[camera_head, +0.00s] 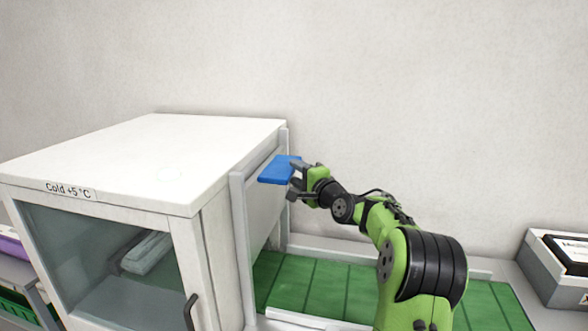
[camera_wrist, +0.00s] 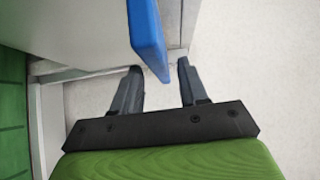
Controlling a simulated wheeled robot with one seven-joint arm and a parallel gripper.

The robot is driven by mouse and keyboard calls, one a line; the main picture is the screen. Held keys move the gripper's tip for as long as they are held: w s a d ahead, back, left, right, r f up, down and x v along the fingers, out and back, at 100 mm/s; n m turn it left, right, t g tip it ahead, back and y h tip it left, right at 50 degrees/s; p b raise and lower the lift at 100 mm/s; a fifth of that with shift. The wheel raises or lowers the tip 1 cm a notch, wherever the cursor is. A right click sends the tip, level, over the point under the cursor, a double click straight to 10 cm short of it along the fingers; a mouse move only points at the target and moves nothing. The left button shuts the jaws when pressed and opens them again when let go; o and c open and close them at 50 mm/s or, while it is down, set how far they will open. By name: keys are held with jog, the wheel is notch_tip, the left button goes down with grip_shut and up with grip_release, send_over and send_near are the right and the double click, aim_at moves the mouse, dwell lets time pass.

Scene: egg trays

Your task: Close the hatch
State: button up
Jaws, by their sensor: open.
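The hatch (camera_head: 263,213) is a pale panel set between two upright side rails on the right side of the white cold cabinet (camera_head: 205,150). A flat blue handle (camera_head: 277,170) sticks out near the top of the rails. My gripper (camera_head: 293,180) is open at the outer edge of this handle. In the wrist view, the tip of the blue handle (camera_wrist: 147,38) reaches between my two open fingers (camera_wrist: 160,82), with gaps to both. The hatch's lower edge is hard to make out, so I cannot tell how far it is raised.
A green ribbed conveyor-like surface (camera_head: 317,285) with pale edges runs below the hatch. The cabinet's glass front door (camera_head: 110,270) has a dark handle. A grey box (camera_head: 552,270) stands at the far right. The space above the arm is clear before a plain wall.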

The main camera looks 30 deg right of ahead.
jog(key=shift+w, duration=1.05)
grip_shut()
jog(key=shift+f, duration=0.1)
